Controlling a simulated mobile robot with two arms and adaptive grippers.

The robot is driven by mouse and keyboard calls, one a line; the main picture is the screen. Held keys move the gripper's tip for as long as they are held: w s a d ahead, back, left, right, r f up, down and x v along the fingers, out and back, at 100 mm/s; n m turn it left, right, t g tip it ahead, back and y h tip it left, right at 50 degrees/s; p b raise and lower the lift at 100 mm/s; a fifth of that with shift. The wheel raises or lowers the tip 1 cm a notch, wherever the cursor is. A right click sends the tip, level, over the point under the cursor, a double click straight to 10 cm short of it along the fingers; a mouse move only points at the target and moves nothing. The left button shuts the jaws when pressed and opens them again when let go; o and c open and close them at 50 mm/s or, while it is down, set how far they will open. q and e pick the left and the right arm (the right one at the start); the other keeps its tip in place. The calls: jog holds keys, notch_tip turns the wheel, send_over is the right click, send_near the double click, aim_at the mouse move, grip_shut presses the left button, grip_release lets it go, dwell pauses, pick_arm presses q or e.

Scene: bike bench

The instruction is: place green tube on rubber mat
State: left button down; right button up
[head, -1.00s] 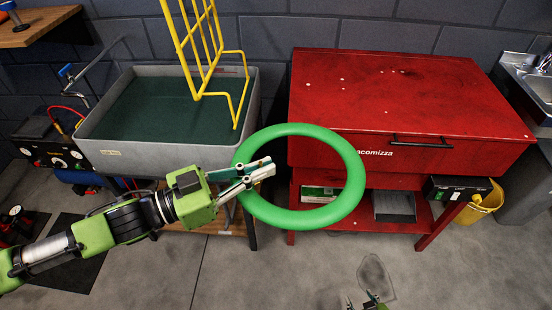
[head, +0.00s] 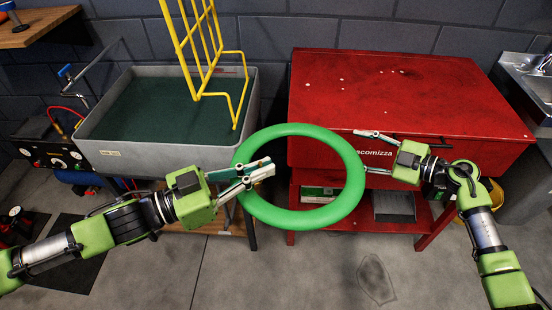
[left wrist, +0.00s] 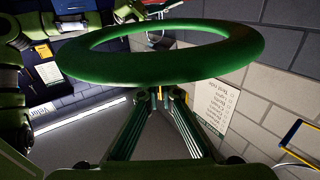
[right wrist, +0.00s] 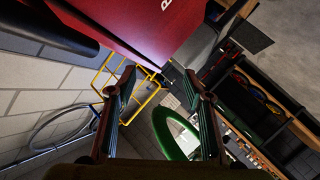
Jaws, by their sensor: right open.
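The green tube (head: 345,150) is a ring held in the air in front of the red cabinet. My left gripper (head: 258,174) is shut on its left rim. The tube also fills the upper left wrist view (left wrist: 90,70), with the fingertips meeting at its near edge. My right gripper (head: 370,153) is open and empty near the tube's right rim; the right wrist view shows the tube (right wrist: 165,125) between and beyond the fingers. A dark mat (head: 75,245) lies on the floor at left; I cannot tell whether it is the rubber mat.
The red cabinet (head: 440,90) stands behind the tube, with a drawer and lower shelf. A grey basin (head: 180,155) with a dark green inside and a yellow rack (head: 205,50) stands at left. A metal sink (head: 530,85) is at far right. The foreground floor is clear.

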jog(key=w+a+r+n+g+y, duration=0.1)
jog(key=w+a+r+n+y, duration=0.15)
jog(key=a+r, duration=0.45)
jog(key=w+a+r+n+g+y, duration=0.1)
jog(key=a+r+n, duration=0.3)
jog(key=r, duration=0.5)
jog(key=s+a+r+n+g, duration=0.3)
jog(key=a+n, duration=0.1)
jog(key=a, duration=0.2)
jog(key=s+a+r+n+g, duration=0.2)
jog(key=s+a+r+n, duration=0.2)
jog(key=a, duration=0.1)
jog(key=s+a+r+n+g+h, duration=0.2)
jog(key=s+a+n+g, duration=0.25)
jog(key=s+a, duration=0.2)
jog(key=n+t+h, duration=0.2)
jog(key=n+h, duration=0.9)
jog(key=h, duration=0.2)
send_near(270, 209)
notch_tip(270, 209, down, 9)
jog(key=shift+a+f, duration=0.1)
jog(key=shift+f, duration=0.05)
